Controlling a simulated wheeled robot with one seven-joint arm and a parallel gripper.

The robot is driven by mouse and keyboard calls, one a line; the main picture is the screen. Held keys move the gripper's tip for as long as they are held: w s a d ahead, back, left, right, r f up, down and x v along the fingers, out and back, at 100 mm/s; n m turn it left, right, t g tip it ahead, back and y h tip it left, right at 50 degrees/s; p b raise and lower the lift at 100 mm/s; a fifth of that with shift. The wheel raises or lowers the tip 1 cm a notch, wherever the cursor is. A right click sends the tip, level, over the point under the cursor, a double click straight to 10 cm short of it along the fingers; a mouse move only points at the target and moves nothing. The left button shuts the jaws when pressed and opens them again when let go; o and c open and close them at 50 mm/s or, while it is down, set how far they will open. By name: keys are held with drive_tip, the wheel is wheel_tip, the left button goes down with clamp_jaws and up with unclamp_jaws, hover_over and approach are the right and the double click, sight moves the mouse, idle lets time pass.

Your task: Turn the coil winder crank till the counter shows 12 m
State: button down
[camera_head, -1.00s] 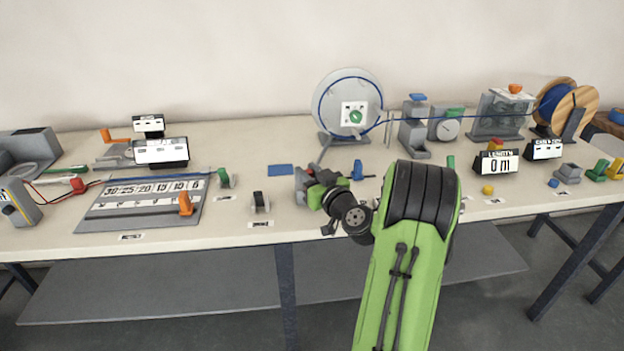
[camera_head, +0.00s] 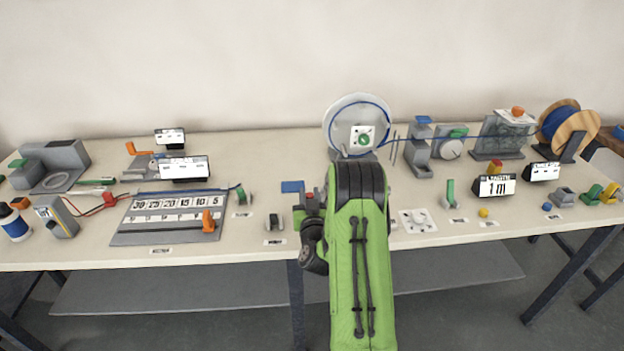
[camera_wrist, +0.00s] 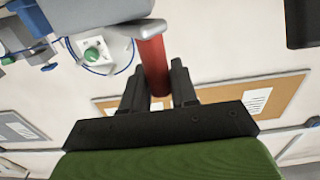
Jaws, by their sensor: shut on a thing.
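The coil winder (camera_head: 345,141) stands at the back middle of the table, a pale disc with blue wire round it and a green knob at its centre. The length counter (camera_head: 494,187) at the right reads 1 m. In the wrist view, the crank handle (camera_wrist: 152,62) is a red cylinder on a grey crank arm (camera_wrist: 140,27). My gripper (camera_wrist: 158,88) is shut on this handle, one black finger on each side. In the head view my green arm hides the gripper, the crank and the winder's lower part.
A spool-board panel (camera_head: 135,238) with numbers lies at the left. A white plate (camera_head: 414,222) lies right of my arm.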

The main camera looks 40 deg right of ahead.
drive_tip(key=r+p, duration=0.1)
drive_tip(key=p, duration=0.3)
drive_tip(key=shift+w+d+r+m+g+h, duration=0.1)
drive_tip(key=shift+r+m+g+h, duration=0.05)
drive_tip(key=shift+m+g+h, duration=0.15)
drive_tip(key=m+g+h+p, duration=0.1)
drive_tip(key=p, duration=0.3)
drive_tip(key=shift+f+p, duration=0.35)
drive_tip(key=shift+p, duration=0.05)
drive_tip(key=shift+w+a+f+m+g+h+p, duration=0.2)
drive_tip(key=shift+m+g+h+p, duration=0.4)
drive_tip(key=shift+p, duration=0.5)
drive_tip(key=shift+w+d+f+m+g+h+p, duration=0.1)
drive_tip(key=shift+w+m+g+h+p, duration=0.15)
drive_tip(key=shift+w+m+g+h, duration=0.7)
drive_tip(key=shift+d+r+m+g+h+p, duration=0.15)
drive_tip(key=shift+m+g+h, duration=0.45)
drive_tip(key=shift+m+g, duration=0.95)
drive_tip(key=shift+w+a+f+m+g+h+p, duration=0.25)
drive_tip(key=shift+w+m+g+h, duration=0.4)
drive_tip(key=shift+g, duration=1.25)
drive_tip(key=shift+s+d+r, duration=0.1)
drive_tip(key=shift+s+d, duration=0.05)
drive_tip(key=shift+d, duration=0.05)
